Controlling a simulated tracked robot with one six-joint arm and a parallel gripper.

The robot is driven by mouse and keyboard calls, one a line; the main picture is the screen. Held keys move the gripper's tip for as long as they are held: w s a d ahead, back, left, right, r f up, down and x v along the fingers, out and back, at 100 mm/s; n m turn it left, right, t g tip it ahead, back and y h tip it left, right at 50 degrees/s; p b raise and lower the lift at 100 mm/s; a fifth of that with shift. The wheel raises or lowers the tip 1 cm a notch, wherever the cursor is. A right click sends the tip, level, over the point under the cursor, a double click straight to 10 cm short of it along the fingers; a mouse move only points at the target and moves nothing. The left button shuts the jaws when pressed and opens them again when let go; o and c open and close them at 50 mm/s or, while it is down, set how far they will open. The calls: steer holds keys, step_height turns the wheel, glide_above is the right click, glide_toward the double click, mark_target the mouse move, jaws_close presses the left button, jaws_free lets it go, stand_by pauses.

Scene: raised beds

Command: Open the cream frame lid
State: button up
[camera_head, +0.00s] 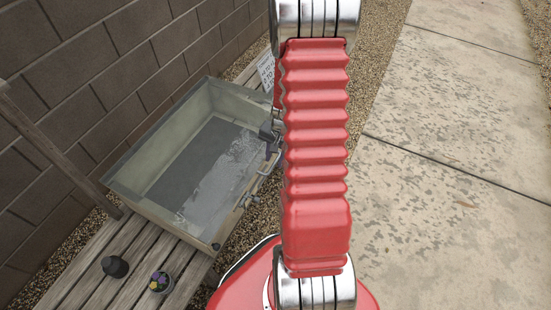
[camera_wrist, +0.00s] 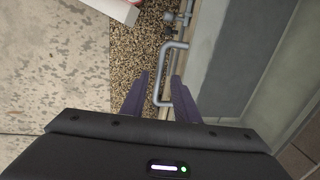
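The cream frame (camera_head: 150,212) is a pale box on the slatted bench in the head view. A grey, patchily reflective surface shows within its rim; I cannot tell the lid's exact position. In the wrist view the frame's pale edge (camera_wrist: 289,118) runs down the right side. A grey bent-bar handle (camera_wrist: 184,62) stands out from its side. My gripper (camera_wrist: 162,88) is open, its two dark fingers apart with part of the handle between them. Contact cannot be told. In the head view my gripper (camera_head: 270,140) is at the frame's right side, partly hidden by my red arm.
A block wall (camera_head: 90,75) closes off the left. A white sign (camera_head: 266,70) stands behind. Open paving (camera_head: 450,200) lies right.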

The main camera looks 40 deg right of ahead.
steer(key=shift+f, duration=0.45)
steer(key=shift+c, duration=0.5)
steer(key=c, duration=0.6)
jaws_close()
steer(key=shift+w+d, duration=0.1)
